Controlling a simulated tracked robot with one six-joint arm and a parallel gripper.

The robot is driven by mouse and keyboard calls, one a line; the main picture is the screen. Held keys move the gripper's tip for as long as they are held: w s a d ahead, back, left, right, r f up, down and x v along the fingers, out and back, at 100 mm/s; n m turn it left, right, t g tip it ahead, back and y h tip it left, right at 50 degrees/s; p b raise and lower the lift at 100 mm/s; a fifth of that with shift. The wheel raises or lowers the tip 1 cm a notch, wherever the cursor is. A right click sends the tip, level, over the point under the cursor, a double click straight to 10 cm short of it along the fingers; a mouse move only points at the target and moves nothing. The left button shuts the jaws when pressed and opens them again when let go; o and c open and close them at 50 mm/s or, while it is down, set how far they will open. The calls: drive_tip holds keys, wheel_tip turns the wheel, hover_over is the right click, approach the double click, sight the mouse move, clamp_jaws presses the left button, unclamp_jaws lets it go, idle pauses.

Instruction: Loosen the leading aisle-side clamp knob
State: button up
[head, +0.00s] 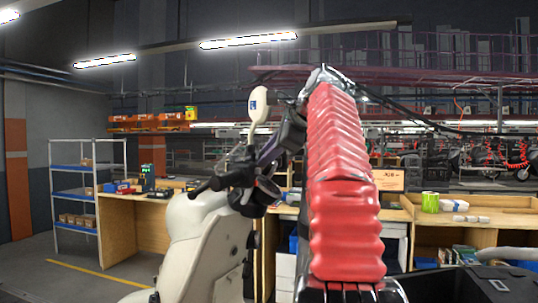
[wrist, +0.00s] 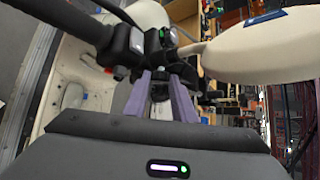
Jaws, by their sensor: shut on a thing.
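In the wrist view, my gripper (wrist: 161,84) has two purple fingers, with a small dark part (wrist: 160,92) between them. They are shut on this part, just below a black handlebar switch block (wrist: 138,44). I cannot tell from its shape whether the part is the clamp knob. A cream scooter (head: 202,245) stands in front of me in the head view, with its handlebar (head: 222,181) and a pale mirror (head: 258,105). The black wrist end of my arm covers part of the handlebar, and my fingertips are not clear there.
The mirror (wrist: 262,47) hangs close on the right in the wrist view. Behind the scooter stand wooden benches (head: 120,228) and a blue shelf rack (head: 76,196). A green tin (head: 430,202) stands on the right bench. Open floor shows at the left.

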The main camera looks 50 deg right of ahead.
drive_tip(key=shift+f, duration=0.3)
idle(0.4)
drive_tip(key=o, duration=0.8)
drive_tip(key=shift+w, duration=0.1)
drive_tip(key=shift+o, duration=1.3)
drive_tip(key=shift+r, duration=0.15)
drive_tip(key=shift+r, duration=0.15)
